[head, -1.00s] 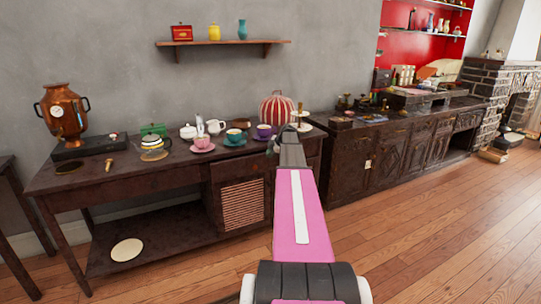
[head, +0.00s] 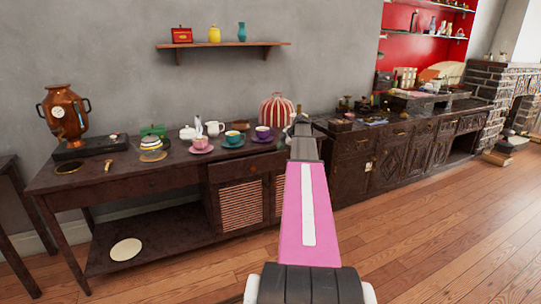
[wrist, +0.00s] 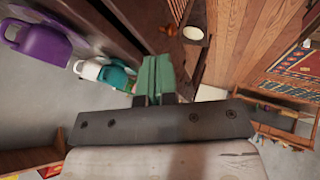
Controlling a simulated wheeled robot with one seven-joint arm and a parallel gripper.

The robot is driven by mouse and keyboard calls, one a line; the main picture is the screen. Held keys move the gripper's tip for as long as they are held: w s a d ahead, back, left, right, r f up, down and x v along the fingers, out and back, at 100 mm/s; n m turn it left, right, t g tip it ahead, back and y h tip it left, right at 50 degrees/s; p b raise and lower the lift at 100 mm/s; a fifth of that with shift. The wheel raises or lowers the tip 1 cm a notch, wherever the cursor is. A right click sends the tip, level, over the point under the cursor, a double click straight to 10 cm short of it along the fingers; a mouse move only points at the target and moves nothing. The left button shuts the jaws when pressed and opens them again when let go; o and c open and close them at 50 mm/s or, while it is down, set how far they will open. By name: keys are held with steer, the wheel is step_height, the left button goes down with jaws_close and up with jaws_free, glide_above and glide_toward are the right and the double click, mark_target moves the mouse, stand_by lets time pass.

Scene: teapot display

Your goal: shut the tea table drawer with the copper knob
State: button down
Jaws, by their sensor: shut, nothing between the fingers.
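The dark wood tea table (head: 140,184) stands against the grey wall in the head view. Its drawer (head: 228,172) has a small copper knob (head: 252,168) and sits above slatted doors. I cannot tell from here how far the drawer front stands out. My gripper (head: 299,122) is up at the table's right end, right of the knob and partly hidden behind my pink arm. In the wrist view its green fingers (wrist: 156,78) are together with nothing between them. Dark wood (wrist: 125,28) lies beyond them.
Cups, including a pink one (head: 201,145) and a teal one (head: 233,138), stand on the tabletop near a striped red-and-white jar (head: 276,109). A copper urn (head: 65,113) is at the left. A carved cabinet (head: 352,180) stands at the right. The wooden floor in front is clear.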

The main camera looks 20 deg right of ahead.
step_height(320, 180, down, 7)
steer(key=t+h, duration=0.1)
steer(key=h, duration=0.4)
steer(key=n+t, duration=1.1)
steer(key=n, duration=0.8)
glide_toward(240, 161)
steer(key=w, duration=0.7)
steer(key=shift+w+d+f, duration=0.15)
steer(key=shift+w+f, duration=0.05)
steer(key=shift+w, duration=0.05)
steer(key=shift+w, duration=1.35)
steer(key=shift+s, duration=0.1)
